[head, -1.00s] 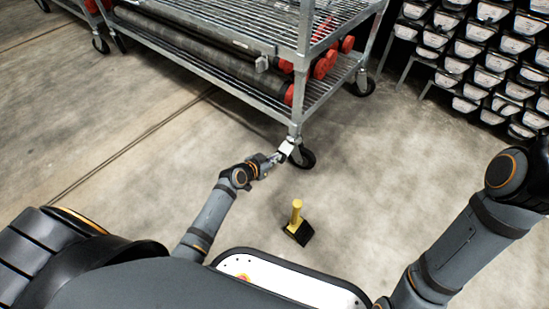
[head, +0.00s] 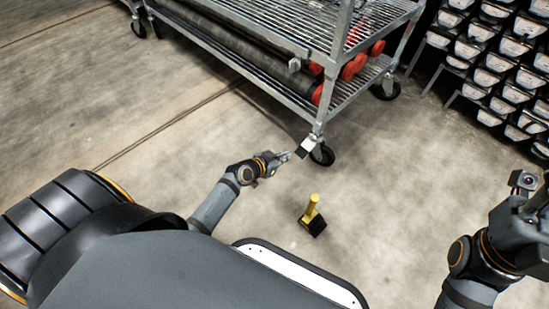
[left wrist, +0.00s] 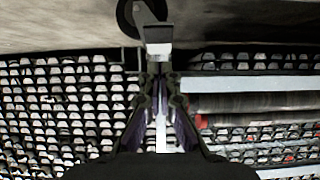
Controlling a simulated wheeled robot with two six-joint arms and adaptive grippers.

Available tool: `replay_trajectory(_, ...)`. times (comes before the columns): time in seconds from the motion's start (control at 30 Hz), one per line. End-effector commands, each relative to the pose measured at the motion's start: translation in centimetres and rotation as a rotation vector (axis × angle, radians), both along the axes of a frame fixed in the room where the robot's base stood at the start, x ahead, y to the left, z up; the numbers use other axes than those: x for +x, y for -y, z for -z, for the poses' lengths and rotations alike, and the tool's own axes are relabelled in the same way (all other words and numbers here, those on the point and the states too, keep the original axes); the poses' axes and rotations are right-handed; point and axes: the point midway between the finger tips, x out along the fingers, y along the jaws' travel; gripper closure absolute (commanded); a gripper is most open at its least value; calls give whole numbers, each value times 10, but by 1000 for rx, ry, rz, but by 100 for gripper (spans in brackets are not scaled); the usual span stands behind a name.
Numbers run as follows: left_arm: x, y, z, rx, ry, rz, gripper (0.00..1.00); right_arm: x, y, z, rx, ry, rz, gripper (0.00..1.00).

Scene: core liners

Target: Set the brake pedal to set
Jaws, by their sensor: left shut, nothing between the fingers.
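The brake pedal (head: 308,146) is a small pale tab with a dark part, at the caster wheel (head: 322,155) under the rack's near corner. In the left wrist view the pedal (left wrist: 157,33) is just past my fingertips, with the dark wheel (left wrist: 126,16) behind it. My left gripper (head: 286,156) is shut and empty, a little left of the pedal; it also shows in the left wrist view (left wrist: 158,78). A small gap seems to lie between tips and pedal. My right gripper (head: 536,196) is at the right edge, partly cut off; its fingers are unclear.
The metal rack (head: 270,94) holds dark tubes with red ends. A yellow post on a black base (head: 313,216) stands on the floor near my base. Rows of pale-fronted trays (head: 500,66) stand at the upper right. Floor to the left is clear.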

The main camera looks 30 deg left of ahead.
Motion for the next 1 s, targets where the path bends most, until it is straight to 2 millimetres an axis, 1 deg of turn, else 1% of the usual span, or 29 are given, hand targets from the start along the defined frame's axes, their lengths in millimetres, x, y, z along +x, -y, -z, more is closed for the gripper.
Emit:
replay_trajectory(0.03, -11, -4, -6, 2, -3, 0, 100, 0, 1, -9, 3, 1, -1, 60)
replay_trajectory(0.1, -22, -8, -9, 1, -3, 0, 100, 0, 1, -13, 6, 3, -4, 60)
replay_trajectory(0.2, -34, -12, -12, 0, -1, 0, 100, -1, 2, -16, 9, 4, -6, 60)
replay_trajectory(0.3, -40, -14, -13, 0, 1, 0, 100, -1, 2, -18, 11, 5, -7, 60)
replay_trajectory(0.43, -43, -15, -14, 0, 1, 0, 100, -1, 2, -18, 11, 5, -7, 60)
replay_trajectory(0.9, -43, -15, -14, -1, 2, 0, 100, -1, 2, -18, 11, 6, -7, 60)
replay_trajectory(0.97, -42, -15, -21, -2, 9, -6, 100, 2, 3, -21, 15, -7, -6, 60)
replay_trajectory(1.0, -41, -14, -33, -2, 24, -15, 100, 9, 4, -24, 18, -39, -4, 60)
